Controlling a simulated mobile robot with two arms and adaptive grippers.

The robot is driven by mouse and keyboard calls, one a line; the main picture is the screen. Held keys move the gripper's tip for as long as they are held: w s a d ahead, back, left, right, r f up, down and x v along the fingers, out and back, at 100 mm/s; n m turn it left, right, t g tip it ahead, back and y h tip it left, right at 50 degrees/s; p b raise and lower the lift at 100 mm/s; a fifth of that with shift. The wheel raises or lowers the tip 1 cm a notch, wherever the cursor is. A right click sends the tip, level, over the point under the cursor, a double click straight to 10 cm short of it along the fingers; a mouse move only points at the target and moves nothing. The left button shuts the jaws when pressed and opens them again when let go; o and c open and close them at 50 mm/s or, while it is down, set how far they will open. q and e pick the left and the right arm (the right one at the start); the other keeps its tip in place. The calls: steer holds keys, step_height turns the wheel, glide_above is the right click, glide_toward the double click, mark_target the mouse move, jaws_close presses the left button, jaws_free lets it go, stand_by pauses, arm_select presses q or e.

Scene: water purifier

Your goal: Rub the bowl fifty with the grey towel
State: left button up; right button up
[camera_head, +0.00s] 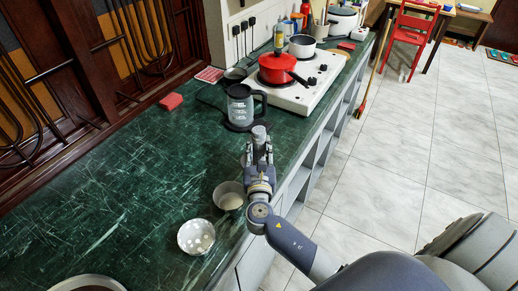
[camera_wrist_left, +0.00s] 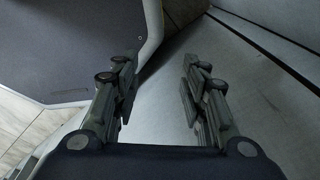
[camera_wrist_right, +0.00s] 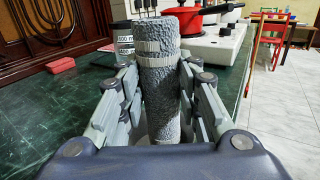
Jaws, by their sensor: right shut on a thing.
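Two bowls sit at the counter's front edge. A greyish bowl (camera_head: 229,196) is just left of my right wrist, which overlaps it in the picture. A white bowl with pale spots (camera_head: 196,237) is nearer. I cannot tell which is bowl fifty. My left gripper (camera_wrist_left: 158,72) is open and empty, over a grey surface.
The green counter (camera_head: 120,190) has free room left of the bowls. A glass kettle (camera_head: 240,105) stands behind my right gripper. Beyond are a white stove (camera_head: 305,95) with a red pot (camera_head: 277,68), and a red sponge-like block (camera_head: 171,101). A round rim (camera_head: 88,283) shows at bottom left.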

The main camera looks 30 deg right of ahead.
steer(key=shift+w+a, duration=0.1)
steer(key=shift+w, duration=0.2)
steer(key=shift+w+a, duration=0.25)
steer(key=shift+a, duration=0.2)
steer(key=shift+s+a+p, duration=0.2)
steer(key=shift+s+p, duration=0.55)
steer(key=shift+s, duration=0.4)
steer(key=shift+w+d, duration=0.1)
steer(key=shift+d, duration=0.4)
steer(key=shift+w+d, duration=0.2)
steer(key=shift+w, duration=0.55)
steer(key=shift+w+a, duration=0.25)
steer(key=shift+a, duration=0.6)
